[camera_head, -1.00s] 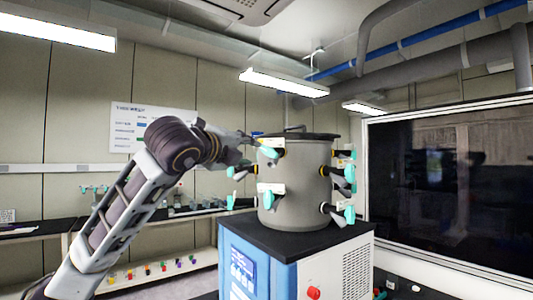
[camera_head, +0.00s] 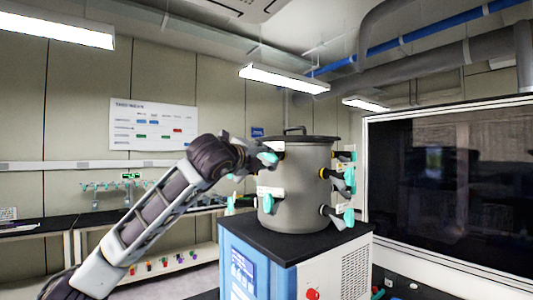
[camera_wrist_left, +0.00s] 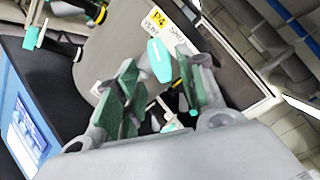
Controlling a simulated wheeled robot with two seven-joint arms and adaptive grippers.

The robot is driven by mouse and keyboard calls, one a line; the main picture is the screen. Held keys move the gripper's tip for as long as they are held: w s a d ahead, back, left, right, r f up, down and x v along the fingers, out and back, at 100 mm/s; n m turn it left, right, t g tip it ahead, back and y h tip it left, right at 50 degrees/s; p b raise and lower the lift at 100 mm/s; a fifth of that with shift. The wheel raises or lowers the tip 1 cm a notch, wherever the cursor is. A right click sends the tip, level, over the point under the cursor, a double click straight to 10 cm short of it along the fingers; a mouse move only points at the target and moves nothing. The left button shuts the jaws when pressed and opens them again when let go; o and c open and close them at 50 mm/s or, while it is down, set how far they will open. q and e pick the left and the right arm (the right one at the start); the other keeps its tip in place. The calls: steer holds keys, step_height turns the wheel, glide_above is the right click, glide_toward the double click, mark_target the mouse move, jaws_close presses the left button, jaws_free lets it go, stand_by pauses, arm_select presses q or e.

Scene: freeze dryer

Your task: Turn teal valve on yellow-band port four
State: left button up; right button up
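The grey freeze-dryer drum (camera_head: 295,190) carries several black ports with teal valves. In the left wrist view, a teal valve handle (camera_wrist_left: 159,60) sits beside a white tag with a yellow P-4 label (camera_wrist_left: 157,18). My left gripper (camera_wrist_left: 157,78) is open, its green-padded fingers on either side of this handle. I cannot tell whether the pads touch it. In the head view, my left gripper (camera_head: 252,151) is at the drum's upper left, by the teal handle (camera_head: 268,158); the port's band is hidden there. My right gripper is not in view.
More teal valves stick out close by, at the lower front (camera_head: 269,195) and right side (camera_head: 349,217) of the drum. The drum stands on a blue and white cabinet (camera_head: 335,272). A large dark glass enclosure (camera_head: 450,190) stands to the right.

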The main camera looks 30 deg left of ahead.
mark_target(268, 156)
arm_select(q)
steer(key=shift+w+a+p, duration=0.15)
steer(key=shift+w+p, duration=0.3)
steer(key=shift+w, duration=0.7)
steer(key=shift+w+a+p, duration=0.15)
steer(key=shift+w+p, duration=0.25)
steer(key=shift+w, duration=0.7)
jaws_close()
